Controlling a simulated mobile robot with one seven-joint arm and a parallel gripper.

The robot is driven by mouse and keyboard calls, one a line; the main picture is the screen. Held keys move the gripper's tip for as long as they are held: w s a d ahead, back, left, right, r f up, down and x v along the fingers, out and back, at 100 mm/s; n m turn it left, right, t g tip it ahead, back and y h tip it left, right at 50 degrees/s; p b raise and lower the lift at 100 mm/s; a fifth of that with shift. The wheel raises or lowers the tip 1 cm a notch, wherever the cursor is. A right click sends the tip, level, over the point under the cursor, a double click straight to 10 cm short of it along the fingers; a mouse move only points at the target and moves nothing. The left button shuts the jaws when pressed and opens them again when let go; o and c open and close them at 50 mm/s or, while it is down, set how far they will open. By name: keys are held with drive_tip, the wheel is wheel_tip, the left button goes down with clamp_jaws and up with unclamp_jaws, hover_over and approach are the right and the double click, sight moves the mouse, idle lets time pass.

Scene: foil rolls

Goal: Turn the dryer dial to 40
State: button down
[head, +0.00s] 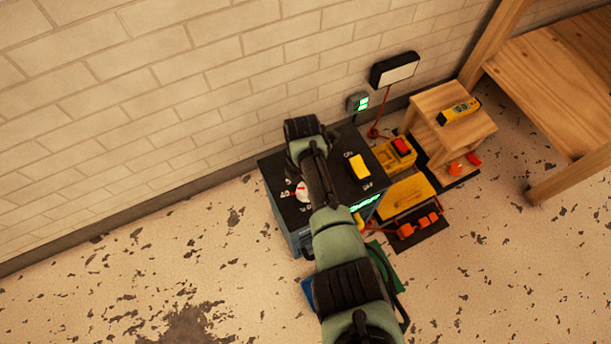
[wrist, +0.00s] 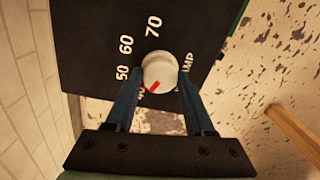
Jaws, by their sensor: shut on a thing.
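The dryer (head: 271,178) is a dark box with a black top beside the wall. Its dial (wrist: 160,70) is a round white knob with a red pointer, and it also shows in the head view (head: 303,192), partly behind my arm. In the wrist view the red pointer aims down and left, towards a marking partly hidden by the left finger that looks like 40. The markings 50, 60 and 70 are readable further up. My gripper (wrist: 161,76) has one finger on each side of the dial and is shut on it.
A yellow block (head: 359,167) and a lit green display (head: 366,202) are on the dryer. A wooden table (head: 560,90) is at far right. The floor at left is clear.

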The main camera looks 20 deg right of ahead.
drive_tip(key=shift+c, duration=1.3)
unclamp_jaws()
wheel_tip(320, 180, up, 13)
drive_tip(key=p, duration=0.5)
drive_tip(key=shift+w+p, duration=0.2)
drive_tip(key=shift+p, duration=0.15)
drive_tip(key=shift+w+a, duration=0.1)
